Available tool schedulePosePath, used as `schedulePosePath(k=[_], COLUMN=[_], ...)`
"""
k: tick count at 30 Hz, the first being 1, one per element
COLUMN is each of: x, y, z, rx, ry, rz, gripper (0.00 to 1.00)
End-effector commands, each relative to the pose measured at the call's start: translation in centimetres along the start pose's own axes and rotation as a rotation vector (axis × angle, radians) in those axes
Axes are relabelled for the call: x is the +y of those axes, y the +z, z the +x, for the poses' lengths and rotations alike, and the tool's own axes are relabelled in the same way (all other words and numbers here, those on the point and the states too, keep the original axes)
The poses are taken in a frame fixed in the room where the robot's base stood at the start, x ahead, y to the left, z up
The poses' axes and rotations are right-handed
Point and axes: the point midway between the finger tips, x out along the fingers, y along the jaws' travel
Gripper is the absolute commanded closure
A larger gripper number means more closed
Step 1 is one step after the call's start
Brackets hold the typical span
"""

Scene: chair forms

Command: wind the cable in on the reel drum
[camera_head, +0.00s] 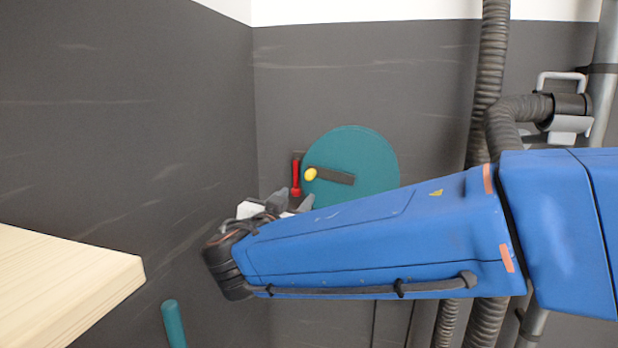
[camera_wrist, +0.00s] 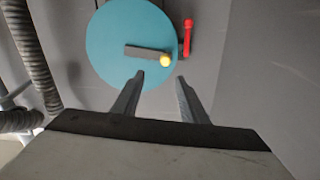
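The reel drum is a teal disc (camera_head: 372,150) on the dark wall. It also shows in the wrist view (camera_wrist: 120,30). A dark crank arm (camera_head: 335,176) lies across its face and ends in a yellow knob (camera_head: 310,174). In the wrist view the yellow knob (camera_wrist: 166,60) is just beyond my gripper's fingertips. My gripper (camera_wrist: 160,76) is open, with nothing between its fingers. In the head view my gripper (camera_head: 290,200) is below and left of the knob, partly hidden by my blue arm. I cannot make out the cable on the drum.
A red lever (camera_head: 296,178) sits on the wall just left of the disc; it is right of the knob in the wrist view (camera_wrist: 187,36). A pale wooden tabletop (camera_head: 70,285) juts in at lower left. Ribbed hoses (camera_head: 491,75) hang at right.

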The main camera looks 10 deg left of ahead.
Motion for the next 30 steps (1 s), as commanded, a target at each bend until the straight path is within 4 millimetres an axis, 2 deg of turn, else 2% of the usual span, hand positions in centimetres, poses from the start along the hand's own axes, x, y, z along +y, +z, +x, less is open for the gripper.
schedulePosePath(k=[3,8,30], x=[-1.2,-1.2,-1.3], y=[-0.1,-0.1,-0.2], z=[-0.3,1.0,13.7], rx=[0.015,0.016,0.014], ry=[-0.021,-0.020,-0.017], rz=[0.016,0.019,0.017], gripper=[0.60,0.60,0.60])
